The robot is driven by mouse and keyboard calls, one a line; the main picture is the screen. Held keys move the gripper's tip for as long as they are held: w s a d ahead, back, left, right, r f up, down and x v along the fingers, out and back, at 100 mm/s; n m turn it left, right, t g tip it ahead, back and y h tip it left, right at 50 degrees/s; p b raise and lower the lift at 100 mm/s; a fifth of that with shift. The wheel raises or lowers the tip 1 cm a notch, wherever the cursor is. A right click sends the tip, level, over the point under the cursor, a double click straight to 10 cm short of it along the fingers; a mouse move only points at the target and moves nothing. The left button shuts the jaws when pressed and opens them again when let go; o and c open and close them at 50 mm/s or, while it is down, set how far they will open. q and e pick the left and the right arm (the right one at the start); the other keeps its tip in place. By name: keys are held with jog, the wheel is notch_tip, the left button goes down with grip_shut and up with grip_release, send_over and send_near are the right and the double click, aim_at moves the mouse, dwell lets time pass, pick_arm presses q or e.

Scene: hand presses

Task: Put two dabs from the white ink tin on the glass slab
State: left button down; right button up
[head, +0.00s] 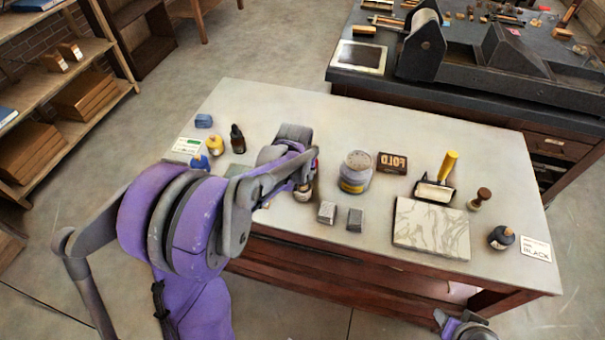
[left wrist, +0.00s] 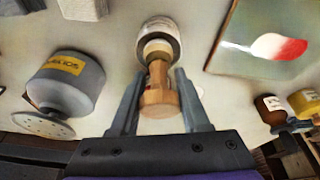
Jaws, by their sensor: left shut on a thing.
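My left gripper (head: 303,180) is shut on a wooden dabber (left wrist: 158,98), its turned handle between the fingers in the left wrist view. The dabber's far end meets a small round tin (left wrist: 160,30) with a pale rim; whether it touches the ink inside is hidden. The tin shows only in part beneath the gripper in the head view. The glass slab (left wrist: 225,58) lies beside the tin in the left wrist view and bears a white and red patch. My arm hides most of the slab in the head view. Part of my right arm shows at the bottom edge.
A grey solvent can (head: 355,172) stands close to the gripper, with two metal blocks (head: 341,217) in front. Bottles (head: 215,142) stand at left. A marble slab (head: 430,228), yellow-handled roller (head: 440,178), another dabber (head: 480,199) and black ink tin (head: 501,238) occupy the right.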

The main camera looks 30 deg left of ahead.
dwell(0.3)
pick_arm(q)
jog(key=shift+w+r+p, duration=0.1)
jog(key=shift+r+p, duration=1.5)
jog(key=shift+r, duration=1.95)
jog(key=shift+f, duration=0.1)
pick_arm(e)
jog(key=r, duration=0.1)
jog(key=w+r, duration=0.1)
jog(key=r, duration=0.1)
jog(key=w+r, duration=0.1)
jog(key=shift+w+r, duration=0.1)
jog(key=shift+r, duration=0.15)
pick_arm(q)
jog(key=shift+a, duration=0.1)
pick_arm(e)
jog(key=shift+a, duration=0.1)
